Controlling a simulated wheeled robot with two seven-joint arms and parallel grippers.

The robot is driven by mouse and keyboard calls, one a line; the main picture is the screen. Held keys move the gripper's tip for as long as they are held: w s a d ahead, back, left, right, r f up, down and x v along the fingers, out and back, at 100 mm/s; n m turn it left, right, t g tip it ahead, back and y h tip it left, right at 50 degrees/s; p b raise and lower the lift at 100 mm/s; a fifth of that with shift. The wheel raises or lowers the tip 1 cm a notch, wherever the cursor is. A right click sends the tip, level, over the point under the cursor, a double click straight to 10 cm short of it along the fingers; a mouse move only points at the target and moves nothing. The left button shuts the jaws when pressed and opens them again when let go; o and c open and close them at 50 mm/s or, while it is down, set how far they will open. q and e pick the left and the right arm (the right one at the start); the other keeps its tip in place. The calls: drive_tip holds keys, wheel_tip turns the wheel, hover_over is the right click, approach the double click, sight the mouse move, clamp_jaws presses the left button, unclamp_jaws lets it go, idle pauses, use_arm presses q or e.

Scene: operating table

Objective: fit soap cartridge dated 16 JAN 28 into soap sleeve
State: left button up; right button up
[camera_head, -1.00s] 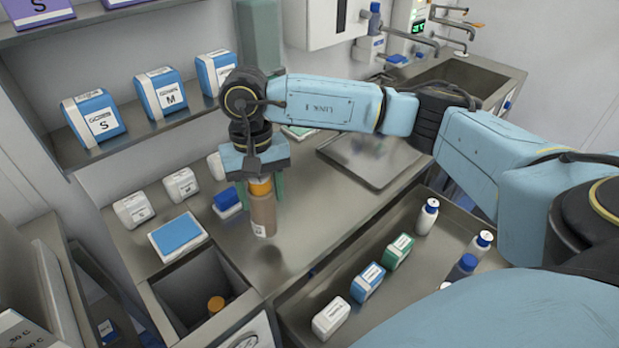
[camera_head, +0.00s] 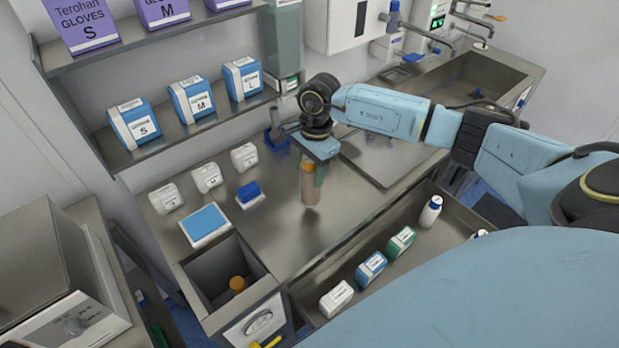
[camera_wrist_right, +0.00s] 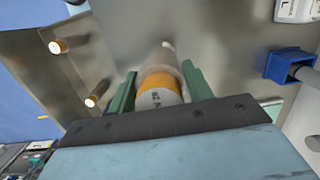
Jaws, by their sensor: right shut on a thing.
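A blue holder (camera_head: 277,142) at the back of the counter, left of my gripper, may be the soap sleeve; a blue open-ended piece also shows in the right wrist view (camera_wrist_right: 290,66), apart from the cartridge. My left gripper is not in view.
A sunken bin (camera_head: 205,285) at the front left holds an orange-topped piece (camera_head: 237,284). White boxes (camera_head: 207,177) and a blue-topped box (camera_head: 249,194) stand left of my gripper. A tray (camera_head: 445,243) with bottles and boxes lies in front. The counter below the cartridge is clear.

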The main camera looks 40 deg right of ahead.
drive_tip(key=shift+f, duration=1.85)
drive_tip(key=shift+f, duration=0.15)
drive_tip(key=o, duration=1.3)
